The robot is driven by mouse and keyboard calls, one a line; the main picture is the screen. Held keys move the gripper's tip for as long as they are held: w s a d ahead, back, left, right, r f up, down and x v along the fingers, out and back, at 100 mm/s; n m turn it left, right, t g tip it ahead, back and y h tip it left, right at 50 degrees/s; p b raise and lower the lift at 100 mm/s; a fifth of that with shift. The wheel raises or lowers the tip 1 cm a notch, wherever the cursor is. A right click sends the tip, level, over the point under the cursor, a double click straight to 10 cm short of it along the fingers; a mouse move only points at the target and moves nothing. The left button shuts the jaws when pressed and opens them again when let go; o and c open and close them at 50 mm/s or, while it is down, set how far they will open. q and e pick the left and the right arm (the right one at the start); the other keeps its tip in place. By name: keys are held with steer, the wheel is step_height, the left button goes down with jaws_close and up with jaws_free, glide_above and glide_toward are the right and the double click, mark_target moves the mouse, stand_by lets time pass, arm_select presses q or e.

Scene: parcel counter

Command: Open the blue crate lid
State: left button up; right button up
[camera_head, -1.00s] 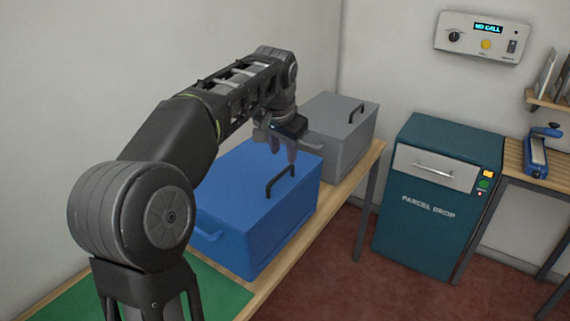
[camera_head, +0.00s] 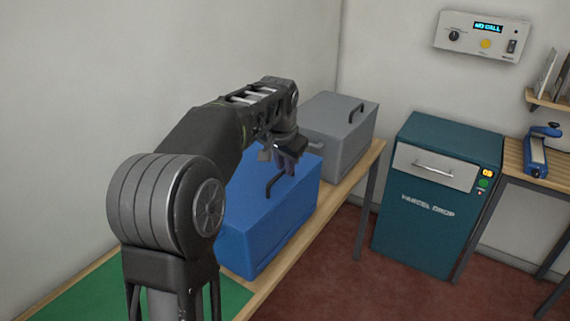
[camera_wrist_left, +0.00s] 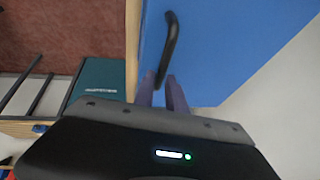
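The blue crate (camera_head: 262,225) stands on the wooden counter with its lid (camera_head: 245,190) shut. A dark bar handle (camera_head: 273,186) sits on the lid; it also shows in the left wrist view (camera_wrist_left: 170,42). My left gripper (camera_head: 280,163) is over the far part of the lid, close to the handle. In the left wrist view its two fingers (camera_wrist_left: 161,92) are apart, and one end of the handle shows between them. I cannot tell whether they touch it. The arm hides the crate's left side. My right gripper is not in view.
A grey crate (camera_head: 345,145) with its own handle stands behind the blue one. A green mat (camera_head: 85,300) lies at the near end of the counter. A teal parcel drop box (camera_head: 430,220) stands at right. Red floor (camera_head: 340,270) lies between.

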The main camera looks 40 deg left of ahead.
arm_select(q)
jaws_close()
stand_by(0.8)
